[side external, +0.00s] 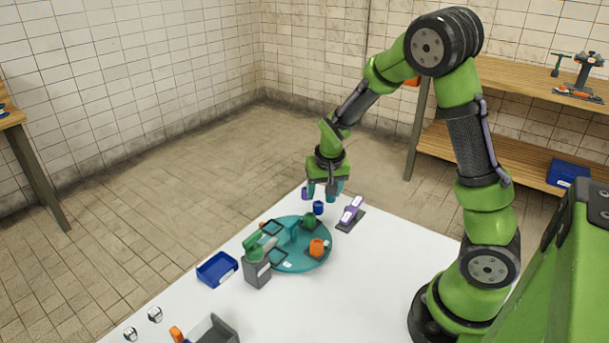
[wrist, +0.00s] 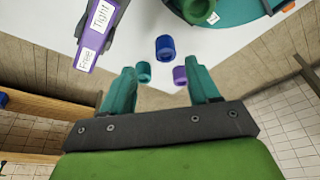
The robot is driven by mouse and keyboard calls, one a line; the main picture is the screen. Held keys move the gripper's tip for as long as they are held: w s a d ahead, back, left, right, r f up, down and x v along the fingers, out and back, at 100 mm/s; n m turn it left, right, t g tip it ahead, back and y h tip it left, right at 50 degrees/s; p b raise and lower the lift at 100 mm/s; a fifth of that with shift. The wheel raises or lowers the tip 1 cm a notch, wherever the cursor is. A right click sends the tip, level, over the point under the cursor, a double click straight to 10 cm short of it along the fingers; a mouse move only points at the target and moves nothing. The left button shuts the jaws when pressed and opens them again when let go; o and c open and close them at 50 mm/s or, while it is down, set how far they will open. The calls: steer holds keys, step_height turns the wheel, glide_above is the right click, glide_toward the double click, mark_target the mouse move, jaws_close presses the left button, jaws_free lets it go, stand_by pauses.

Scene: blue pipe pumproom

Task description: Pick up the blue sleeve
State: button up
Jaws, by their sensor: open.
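The blue sleeve (wrist: 165,47) is a short hollow cylinder on the white table, beyond my fingertips in the wrist view. It also shows in the side view (side external: 318,208), below my gripper and a little toward the turntable. My gripper (side external: 322,193) is open above the table's far corner, with nothing between its teal fingers, which also show in the wrist view (wrist: 163,82). A teal sleeve (wrist: 144,72) lies near the left finger and a purple sleeve (wrist: 180,75) near the right finger. The purple one also shows in the side view (side external: 305,193).
A purple labelled tool (wrist: 97,25) on a dark base stands beside the sleeves. A teal turntable (side external: 298,262) carries green and orange parts. A grey container with a green top (side external: 257,272) and a blue tray (side external: 217,269) stand left of it. The table's right side is clear.

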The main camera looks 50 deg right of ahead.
mark_target(318, 203)
steer(key=shift+w+a+x, duration=0.1)
steer(key=shift+w+x, duration=0.1)
steer(key=shift+x, duration=1.1)
steer(key=shift+w+a+x, duration=0.15)
steer(key=shift+w+x, duration=0.05)
steer(key=shift+x, duration=1.15)
steer(key=shift+r, duration=0.1)
jaws_close()
